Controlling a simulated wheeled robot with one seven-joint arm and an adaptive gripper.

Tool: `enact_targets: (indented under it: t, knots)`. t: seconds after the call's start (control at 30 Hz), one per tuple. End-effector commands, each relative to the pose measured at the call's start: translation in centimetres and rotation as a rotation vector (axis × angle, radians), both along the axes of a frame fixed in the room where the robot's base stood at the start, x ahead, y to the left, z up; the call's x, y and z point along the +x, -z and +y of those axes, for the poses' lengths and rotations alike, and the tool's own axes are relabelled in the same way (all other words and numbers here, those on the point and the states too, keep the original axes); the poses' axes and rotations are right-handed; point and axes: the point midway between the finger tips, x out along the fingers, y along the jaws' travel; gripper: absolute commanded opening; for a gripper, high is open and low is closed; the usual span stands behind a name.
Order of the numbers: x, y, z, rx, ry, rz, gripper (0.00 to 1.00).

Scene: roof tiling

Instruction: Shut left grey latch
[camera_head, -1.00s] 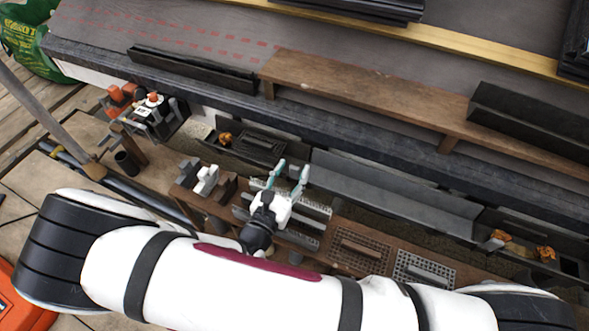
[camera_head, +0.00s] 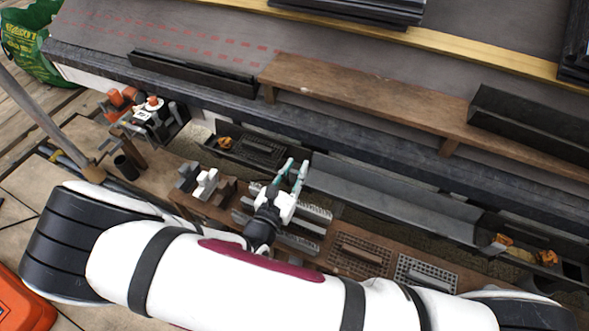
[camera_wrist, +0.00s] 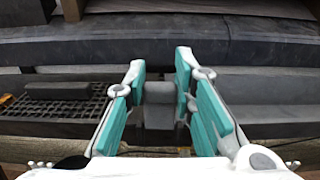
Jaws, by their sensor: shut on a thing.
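The left grey latch (camera_wrist: 160,94) is a small grey block on the gutter joint, seen between my fingers in the wrist view. My gripper (camera_wrist: 160,72) has teal finger pads, one on each side of the latch, and is shut on it. In the head view my gripper (camera_head: 296,166) reaches the gutter line at the left end of the long grey gutter (camera_head: 390,197). The latch is too small and covered by my fingers there. I cannot tell how far the latch is turned.
A gutter section with a dark grate (camera_head: 262,150) lies left of my gripper. A brown board (camera_head: 360,97) and the dark roof edge run above. Below is a bench with grey racks and a mesh grate (camera_head: 425,272). A black-and-orange tool (camera_head: 150,115) stands at left.

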Motion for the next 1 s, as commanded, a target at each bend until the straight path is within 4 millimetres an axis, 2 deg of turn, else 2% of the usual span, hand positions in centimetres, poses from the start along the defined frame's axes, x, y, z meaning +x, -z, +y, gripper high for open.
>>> enact_targets:
  t: [0.47,1.0]
  knots:
    - [1.0,-0.5,-0.4,0.072,0.004,0.192,0.0]
    - [3.1,0.6,-1.2,0.234,0.006,0.618,0.0]
